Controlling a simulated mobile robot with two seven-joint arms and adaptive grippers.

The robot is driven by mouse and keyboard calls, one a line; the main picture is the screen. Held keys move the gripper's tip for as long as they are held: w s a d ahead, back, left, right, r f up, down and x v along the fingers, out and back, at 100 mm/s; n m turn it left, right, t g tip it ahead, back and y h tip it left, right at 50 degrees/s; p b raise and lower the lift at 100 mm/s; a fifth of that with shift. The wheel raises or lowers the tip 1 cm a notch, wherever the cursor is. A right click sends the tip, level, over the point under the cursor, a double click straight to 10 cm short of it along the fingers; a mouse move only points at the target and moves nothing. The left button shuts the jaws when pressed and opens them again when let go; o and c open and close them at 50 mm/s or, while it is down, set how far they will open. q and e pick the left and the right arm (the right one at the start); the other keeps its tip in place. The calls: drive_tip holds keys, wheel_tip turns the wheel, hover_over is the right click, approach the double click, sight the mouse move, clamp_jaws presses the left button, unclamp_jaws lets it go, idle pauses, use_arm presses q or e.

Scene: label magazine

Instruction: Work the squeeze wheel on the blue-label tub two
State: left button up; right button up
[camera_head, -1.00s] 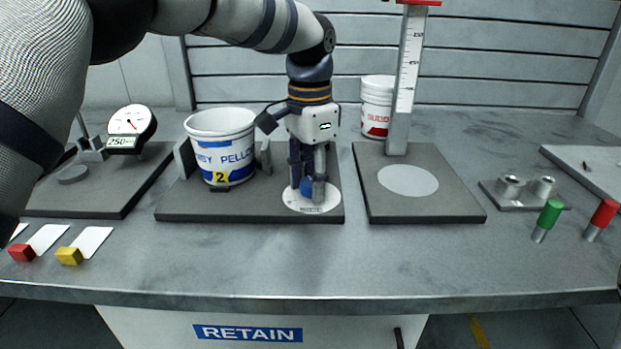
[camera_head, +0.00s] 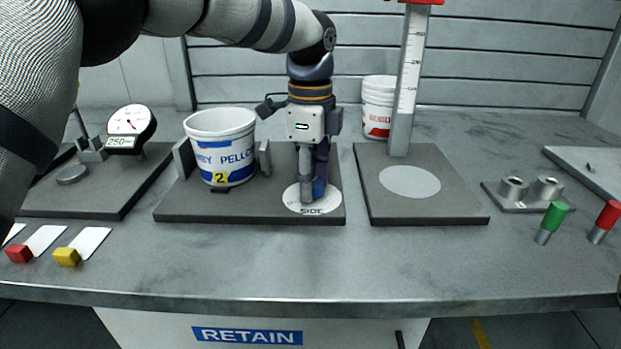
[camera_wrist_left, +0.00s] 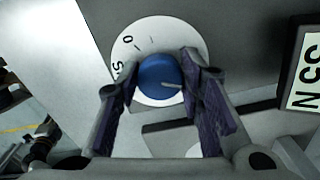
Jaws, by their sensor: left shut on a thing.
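The tub with the blue label (camera_head: 222,157) stands upright on a dark grey base plate (camera_head: 185,207) and carries a yellow tag marked 2. Grey upright jaws stand on both sides of it. The squeeze wheel is a blue knob (camera_wrist_left: 157,76) with a pale pointer line, on a white dial (camera_wrist_left: 185,37); the dial also shows in the head view (camera_head: 333,204), right of the tub. My left gripper (camera_head: 312,193) points down at the dial and is shut on the blue knob, which its fingers mostly hide in the head view.
A red-label tub (camera_head: 377,108) stands behind a tall scale post (camera_head: 401,115). A gauge (camera_head: 131,128) stands at the left. Red (camera_head: 19,253) and yellow (camera_head: 67,257) blocks lie at front left. Green (camera_head: 552,218) and red (camera_head: 605,217) pegs stand at right. The front middle is clear.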

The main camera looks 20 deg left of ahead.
use_arm(q)
drive_tip(key=shift+f+m, duration=0.15)
drive_tip(key=shift+m, duration=0.25)
drive_tip(key=o, duration=1.2)
drive_tip(key=shift+c, duration=0.2)
wheel_tip(320, 180, up, 12)
